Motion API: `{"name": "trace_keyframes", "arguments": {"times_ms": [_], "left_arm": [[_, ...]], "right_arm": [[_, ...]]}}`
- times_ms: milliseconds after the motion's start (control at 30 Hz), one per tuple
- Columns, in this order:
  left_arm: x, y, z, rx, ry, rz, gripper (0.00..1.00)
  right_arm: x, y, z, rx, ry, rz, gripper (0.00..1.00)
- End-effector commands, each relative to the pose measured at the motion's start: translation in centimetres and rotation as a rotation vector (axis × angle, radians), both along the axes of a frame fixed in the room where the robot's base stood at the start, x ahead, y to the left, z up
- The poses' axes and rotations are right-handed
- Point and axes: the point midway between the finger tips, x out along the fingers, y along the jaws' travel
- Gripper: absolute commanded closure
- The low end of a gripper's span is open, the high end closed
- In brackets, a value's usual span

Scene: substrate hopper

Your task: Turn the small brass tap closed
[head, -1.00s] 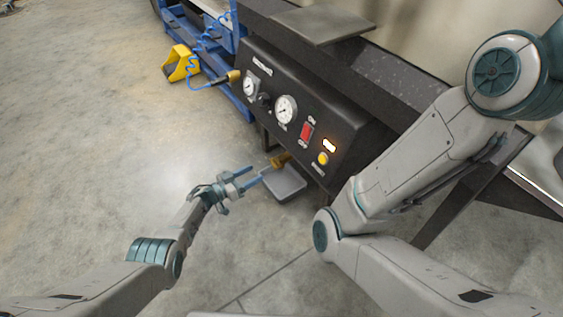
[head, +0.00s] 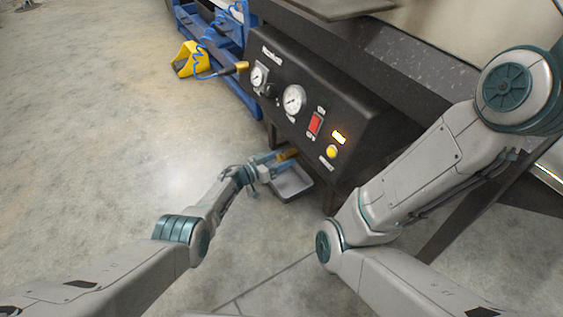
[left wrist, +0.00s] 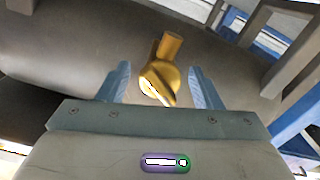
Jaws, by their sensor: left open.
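The small brass tap (left wrist: 161,80) shows in the left wrist view, between and a little ahead of my two open fingers. A cylindrical stub sticks up from its rounded body, and a flat lever slants down to the right. In the head view the tap (head: 288,154) is a small gold shape under the black panel, partly hidden by my fingers. My left gripper (head: 272,163) is open around the tap's near side; it also shows in the left wrist view (left wrist: 161,90). I cannot tell whether a finger touches the tap. The right gripper is out of view.
The black control panel (head: 315,105) with gauges, a red switch and a yellow button stands just above. A blue frame (head: 237,85) and a yellow object (head: 190,58) stand at upper left. Floor at left is clear.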

Motion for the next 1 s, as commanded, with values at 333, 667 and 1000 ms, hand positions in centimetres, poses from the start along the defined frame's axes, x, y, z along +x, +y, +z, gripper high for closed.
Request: {"name": "trace_keyframes", "arguments": {"times_ms": [333, 667, 1000], "left_arm": [[0.02, -0.01, 0.03, 0.000, 0.000, 0.000, 0.61], [-0.01, -0.01, -0.05, 0.024, -0.033, 0.000, 0.86], [-0.05, -0.05, -0.11, 0.239, -0.329, -0.001, 0.86]], "right_arm": [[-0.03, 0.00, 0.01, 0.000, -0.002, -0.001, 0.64], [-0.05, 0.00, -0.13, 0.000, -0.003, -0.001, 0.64], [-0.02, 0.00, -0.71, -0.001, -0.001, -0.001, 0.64]]}}
